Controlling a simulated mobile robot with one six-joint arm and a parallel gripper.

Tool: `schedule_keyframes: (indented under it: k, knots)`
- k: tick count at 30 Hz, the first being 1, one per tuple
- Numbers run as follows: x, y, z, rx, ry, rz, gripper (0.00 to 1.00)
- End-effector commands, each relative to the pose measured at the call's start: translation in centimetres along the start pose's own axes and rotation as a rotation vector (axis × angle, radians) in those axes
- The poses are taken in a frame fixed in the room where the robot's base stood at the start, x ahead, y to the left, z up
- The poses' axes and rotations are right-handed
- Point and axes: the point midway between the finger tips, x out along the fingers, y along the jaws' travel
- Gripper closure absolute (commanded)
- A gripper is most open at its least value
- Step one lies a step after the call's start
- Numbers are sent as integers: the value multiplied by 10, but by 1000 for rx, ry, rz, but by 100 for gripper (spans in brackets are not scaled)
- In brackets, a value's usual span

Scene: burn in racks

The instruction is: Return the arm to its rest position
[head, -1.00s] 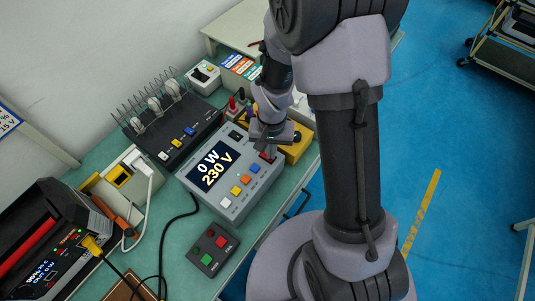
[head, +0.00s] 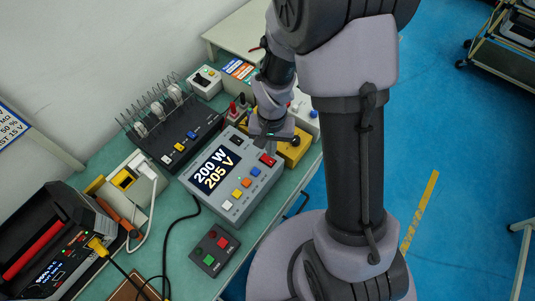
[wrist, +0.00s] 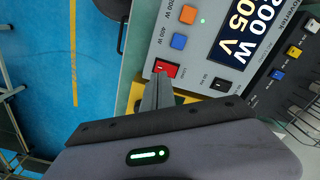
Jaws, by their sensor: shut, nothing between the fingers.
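My gripper (head: 271,138) is shut and empty. It hangs at the upper right end of the grey load box, close to its red rocker switch (head: 267,160). In the wrist view the shut fingers (wrist: 160,82) point at the red switch (wrist: 166,68); I cannot tell whether they touch it. The grey load box (head: 232,205) has a display (head: 213,170) reading "200 W 205 V" and coloured buttons. My arm is bent over the bench, its column on the right.
A black rack (head: 178,145) with wire loops, a yellow box (head: 293,148), a pad with red and green buttons (head: 214,248) and a black device (head: 42,245) with cables crowd the green bench. Blue floor (head: 470,180) lies open at the right. A cart stands at upper right.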

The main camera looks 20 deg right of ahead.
Motion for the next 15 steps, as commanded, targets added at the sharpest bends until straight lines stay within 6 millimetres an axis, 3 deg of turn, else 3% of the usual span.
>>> schedule_keyframes:
  k: [5,15]
  knots:
    - [-22,0,0,0,0,0,100]
    - [-22,0,0,1,0,0,100]
